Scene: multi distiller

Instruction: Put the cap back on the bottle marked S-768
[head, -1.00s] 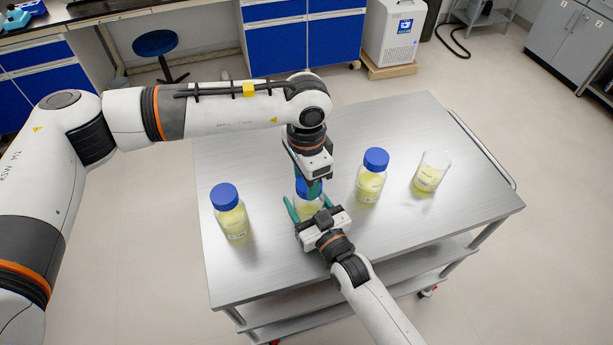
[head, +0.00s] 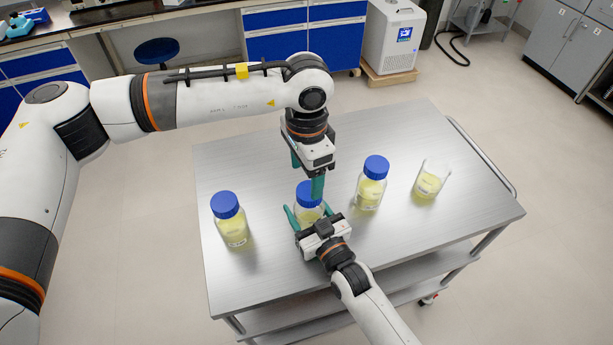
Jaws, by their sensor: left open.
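A glass bottle with yellow liquid (head: 308,214) stands upright on the cart's front middle, its blue cap (head: 308,192) on its neck. My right gripper (head: 311,213) has its green fingers on both sides of this bottle's body and appears closed on it. My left gripper (head: 307,176) points down just above the cap, open and empty. One finger overlaps the cap's far edge in the picture. Similar blue-capped bottles stand to the left (head: 233,227) and to the right (head: 370,190). The labels are too small to read, so I cannot tell which is S-768.
An open glass beaker with yellow liquid (head: 431,181) stands at the right. The steel cart top (head: 440,222) is clear between the vessels and at the back. A rail (head: 483,155) runs along its right edge. Blue cabinets and a stool stand beyond.

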